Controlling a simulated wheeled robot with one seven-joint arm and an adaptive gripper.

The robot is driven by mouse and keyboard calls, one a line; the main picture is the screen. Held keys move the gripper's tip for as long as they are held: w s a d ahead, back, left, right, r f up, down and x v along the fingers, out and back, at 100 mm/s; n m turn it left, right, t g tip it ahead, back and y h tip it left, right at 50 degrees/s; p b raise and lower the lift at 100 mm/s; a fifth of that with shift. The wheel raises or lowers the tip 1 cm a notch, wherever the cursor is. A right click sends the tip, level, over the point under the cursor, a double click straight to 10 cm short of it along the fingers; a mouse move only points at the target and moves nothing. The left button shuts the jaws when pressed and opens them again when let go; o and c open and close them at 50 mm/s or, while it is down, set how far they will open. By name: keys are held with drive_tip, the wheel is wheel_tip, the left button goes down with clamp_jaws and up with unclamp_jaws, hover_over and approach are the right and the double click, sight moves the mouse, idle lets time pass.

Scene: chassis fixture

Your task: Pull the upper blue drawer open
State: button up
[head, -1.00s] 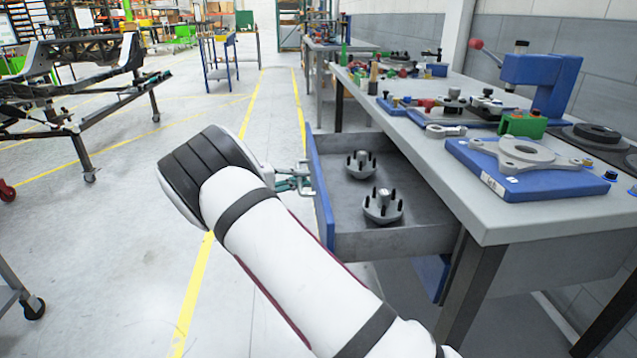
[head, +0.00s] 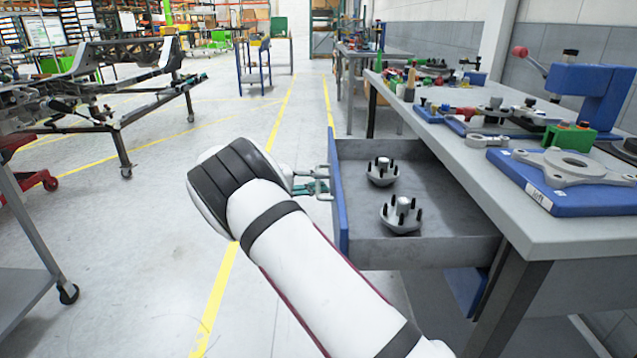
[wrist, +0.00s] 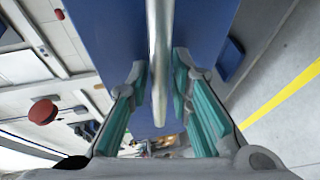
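The upper blue drawer (head: 340,205) sticks out from under the workbench, open, its grey inside showing. Two metal hubs with black studs, a far one (head: 382,172) and a near one (head: 400,215), stand in it. My gripper (head: 318,183) is at the outer side of its blue front, partly hidden by my white arm. In the wrist view, the silver bar handle (wrist: 159,40) runs between the teal finger pads of my gripper (wrist: 161,82). The blue front (wrist: 118,30) lies behind the handle.
The workbench (head: 480,170) carries a blue fixture plate (head: 570,190), a blue press (head: 590,85) and small tools. A lower blue panel (head: 466,290) is under the drawer. A grey cart (head: 30,270) stands at left. The floor between is clear.

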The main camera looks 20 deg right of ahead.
drive_tip(key=v, duration=1.2)
